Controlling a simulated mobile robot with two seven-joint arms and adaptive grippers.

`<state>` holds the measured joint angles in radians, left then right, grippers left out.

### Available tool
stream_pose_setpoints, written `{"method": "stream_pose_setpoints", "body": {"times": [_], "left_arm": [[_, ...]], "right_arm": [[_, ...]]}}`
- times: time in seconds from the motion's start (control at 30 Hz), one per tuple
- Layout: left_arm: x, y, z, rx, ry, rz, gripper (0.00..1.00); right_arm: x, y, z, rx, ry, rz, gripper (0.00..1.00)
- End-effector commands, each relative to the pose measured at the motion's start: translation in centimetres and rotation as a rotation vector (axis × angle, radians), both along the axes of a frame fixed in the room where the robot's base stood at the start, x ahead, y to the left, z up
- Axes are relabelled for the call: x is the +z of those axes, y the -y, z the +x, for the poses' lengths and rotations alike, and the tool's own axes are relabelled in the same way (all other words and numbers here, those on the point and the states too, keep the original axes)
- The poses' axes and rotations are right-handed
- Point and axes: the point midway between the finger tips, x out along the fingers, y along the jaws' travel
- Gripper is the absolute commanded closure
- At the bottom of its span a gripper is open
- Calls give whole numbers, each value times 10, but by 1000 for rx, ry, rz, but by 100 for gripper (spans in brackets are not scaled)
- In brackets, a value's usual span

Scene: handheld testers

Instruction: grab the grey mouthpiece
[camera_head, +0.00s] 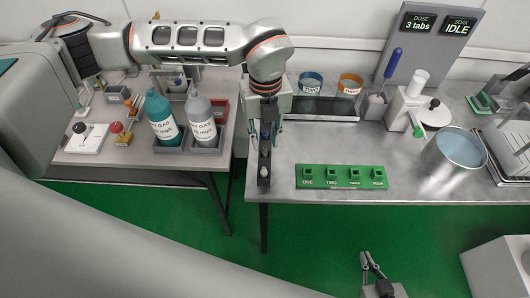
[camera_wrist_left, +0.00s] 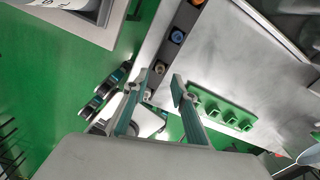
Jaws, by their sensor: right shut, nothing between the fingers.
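A narrow dark rack (camera_head: 264,181) lies along the left edge of the right-hand table. In the left wrist view it holds a row of small round pieces, among them an orange one (camera_wrist_left: 198,3), a blue one (camera_wrist_left: 177,37) and a grey mouthpiece (camera_wrist_left: 160,67). My left gripper (camera_head: 266,127) is above the rack, pointing down, and partly hides it. In the left wrist view its fingers (camera_wrist_left: 158,84) are apart, with the grey mouthpiece seen between and just beyond the tips; I see no contact. My right gripper (camera_head: 369,259) is shut and empty over the green floor.
A green block (camera_head: 341,185) with several labelled posts sits right of the rack. Behind are blue (camera_head: 311,84) and orange (camera_head: 349,85) cups; a metal pot (camera_head: 455,160) stands right. A second table with gas bottles (camera_head: 161,117) is left, across a gap.

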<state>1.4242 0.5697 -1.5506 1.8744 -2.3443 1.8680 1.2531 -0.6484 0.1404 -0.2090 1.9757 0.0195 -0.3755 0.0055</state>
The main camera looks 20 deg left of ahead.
Motion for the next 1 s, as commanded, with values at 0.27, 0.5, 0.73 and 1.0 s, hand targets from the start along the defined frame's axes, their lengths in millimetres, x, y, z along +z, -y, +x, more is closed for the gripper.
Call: {"method": "stream_pose_setpoints", "body": {"times": [0.27,0.5,0.73,1.0], "left_arm": [[-31,-2,1,0,1,-1,74],[-30,-2,2,0,1,-1,88],[-30,-2,2,0,1,-1,100],[-27,-2,2,0,1,-1,100]], "right_arm": [[1,0,3,0,6,1,100],[2,0,4,0,8,0,100],[2,0,4,0,9,-1,100],[2,0,4,-1,9,0,100]]}}
